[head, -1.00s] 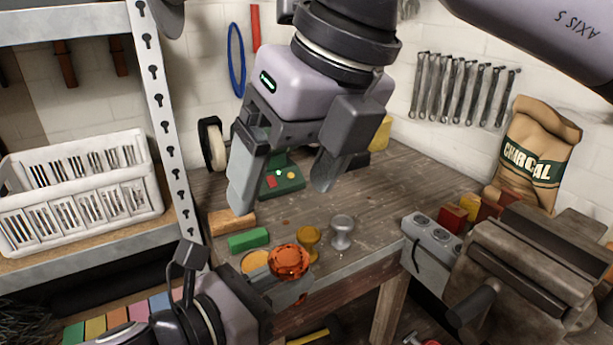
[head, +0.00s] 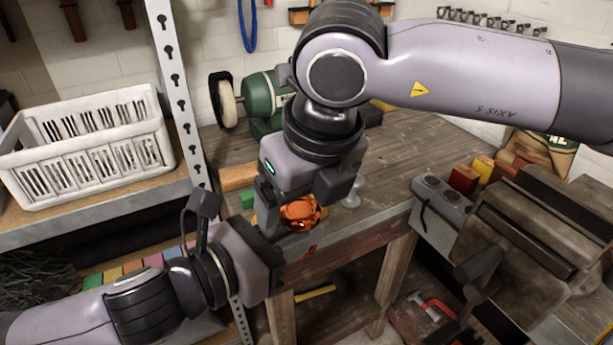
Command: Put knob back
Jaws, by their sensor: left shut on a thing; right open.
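A faceted orange knob (head: 299,212) is at the front edge of the workbench. My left gripper (head: 292,243) comes in from the left and is shut on it from below. My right gripper (head: 300,204) points down from above with its fingers apart, one on each side of the orange knob. I cannot tell whether these fingers touch it. A silver knob (head: 352,191) stands on the bench just right of my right gripper, partly hidden by it. The gold knob is hidden or nearly hidden behind the grippers.
A vise (head: 540,235) and a grey switch box (head: 440,205) stand at the right. A green bench grinder (head: 266,98) is at the back. A white crate (head: 90,180) sits on the left shelf.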

